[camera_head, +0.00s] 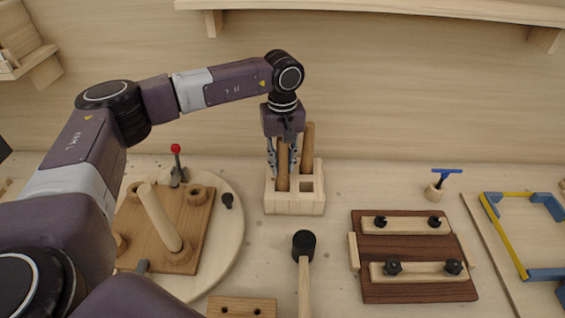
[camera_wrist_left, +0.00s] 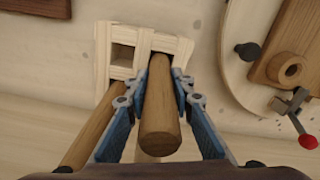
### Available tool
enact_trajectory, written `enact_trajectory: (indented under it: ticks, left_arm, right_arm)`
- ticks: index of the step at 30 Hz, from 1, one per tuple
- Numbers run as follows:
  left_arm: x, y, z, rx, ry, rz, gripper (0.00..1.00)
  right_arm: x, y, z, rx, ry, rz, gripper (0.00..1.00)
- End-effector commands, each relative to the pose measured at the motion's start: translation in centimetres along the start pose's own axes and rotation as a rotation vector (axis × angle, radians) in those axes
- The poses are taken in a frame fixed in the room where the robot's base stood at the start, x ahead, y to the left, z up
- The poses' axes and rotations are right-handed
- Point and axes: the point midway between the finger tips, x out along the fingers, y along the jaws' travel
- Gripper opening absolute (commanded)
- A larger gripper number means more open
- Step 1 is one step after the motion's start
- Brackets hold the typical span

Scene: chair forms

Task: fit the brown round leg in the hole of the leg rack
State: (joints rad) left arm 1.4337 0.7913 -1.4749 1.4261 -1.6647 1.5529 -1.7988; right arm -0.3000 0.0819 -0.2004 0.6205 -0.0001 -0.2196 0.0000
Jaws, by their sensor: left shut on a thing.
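The brown round leg (camera_head: 283,168) stands nearly upright between the fingers of my left gripper (camera_head: 282,160), which is shut on it. The leg also fills the middle of the left wrist view (camera_wrist_left: 160,115). Its lower end meets a front hole of the pale wooden leg rack (camera_head: 295,206); how deep it sits cannot be told. The rack shows at the top of the wrist view (camera_wrist_left: 103,68), with an empty square hole beside the leg. Another brown leg (camera_head: 308,145) stands in a back hole. My right gripper is out of view.
A round board with a chair form (camera_head: 165,225) and a red-knobbed clamp (camera_head: 177,165) lie left of the rack. A black-headed mallet (camera_head: 304,245) lies in front. A dark board with clamping bars (camera_head: 412,255) and a blue-yellow frame (camera_head: 508,240) are at right.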

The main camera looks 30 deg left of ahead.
Motion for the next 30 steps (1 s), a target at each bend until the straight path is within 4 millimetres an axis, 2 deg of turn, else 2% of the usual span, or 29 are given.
enact_trajectory:
  ticks: [15, 16, 21, 30]
  left_arm:
    - [0.60, 0.02, 0.01, 0.000, 0.000, 0.000, 0.00]
    - [0.58, 0.02, 0.01, 0.000, 0.000, 0.000, 0.23]
    - [0.53, 0.02, 0.01, 0.000, 0.000, 0.000, 0.42]
    - [0.46, 0.01, 0.01, 0.000, 0.000, 0.000, 0.42]
  right_arm:
    - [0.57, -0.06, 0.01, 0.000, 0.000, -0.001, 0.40]
    - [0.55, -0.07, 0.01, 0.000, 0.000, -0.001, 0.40]
    - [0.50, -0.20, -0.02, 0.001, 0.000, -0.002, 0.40]
    - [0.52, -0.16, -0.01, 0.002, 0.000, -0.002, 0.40]
